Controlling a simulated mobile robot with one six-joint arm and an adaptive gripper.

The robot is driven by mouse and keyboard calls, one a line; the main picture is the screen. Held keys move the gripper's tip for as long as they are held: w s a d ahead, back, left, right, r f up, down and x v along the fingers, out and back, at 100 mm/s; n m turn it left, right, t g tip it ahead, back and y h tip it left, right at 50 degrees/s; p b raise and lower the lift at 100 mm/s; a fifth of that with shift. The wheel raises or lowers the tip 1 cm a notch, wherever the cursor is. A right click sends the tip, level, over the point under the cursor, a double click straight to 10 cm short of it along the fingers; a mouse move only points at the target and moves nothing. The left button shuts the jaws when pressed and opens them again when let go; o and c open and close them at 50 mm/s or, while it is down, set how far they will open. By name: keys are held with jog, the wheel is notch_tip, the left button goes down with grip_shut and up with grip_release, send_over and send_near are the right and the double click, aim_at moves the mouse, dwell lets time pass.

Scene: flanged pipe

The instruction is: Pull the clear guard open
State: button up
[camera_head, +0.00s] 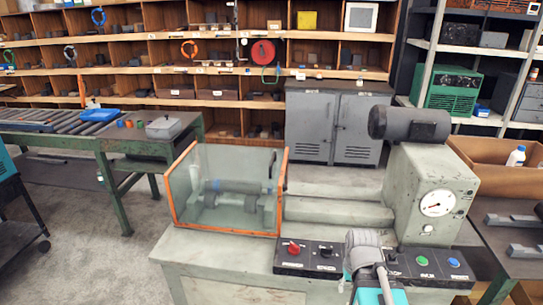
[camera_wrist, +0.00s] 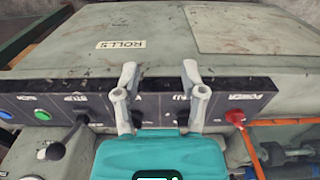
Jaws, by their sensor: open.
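The clear guard (camera_head: 218,163) is a see-through box with orange edges at the left end of the grey machine in the head view. It stands down over rollers, which show through it. A dark upright handle-like piece (camera_head: 285,179) is at its right edge. A bit of its orange edge (camera_wrist: 255,152) shows at the lower right of the wrist view. My gripper (camera_wrist: 160,76) is open and empty, with its two grey fingers over the control panel, apart from the guard. In the head view its fingers cannot be made out.
The black control panel (camera_head: 318,258) has a red knob (camera_head: 293,247) near the guard, and green and blue buttons on the right. A motor and gauge housing (camera_head: 428,190) rises at the right. The machine top between guard and housing is bare. A roller conveyor (camera_head: 60,122) is at left.

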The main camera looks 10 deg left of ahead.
notch_tip(320, 180, up, 33)
jog(key=y+p, duration=0.2)
jog(key=p, duration=3.1)
send_over(273, 158)
jog(key=d, duration=0.3)
jog(key=shift+s, duration=0.15)
jog(key=shift+a+f+b, duration=0.1)
jog(key=shift+b, duration=0.2)
jog(key=a+f+b, duration=0.1)
jog(key=f+b, duration=0.8)
jog(key=a+f+b, duration=0.1)
jog(key=f+b, duration=0.3)
jog(key=shift+a+f, duration=0.15)
jog(key=shift+a, duration=0.15)
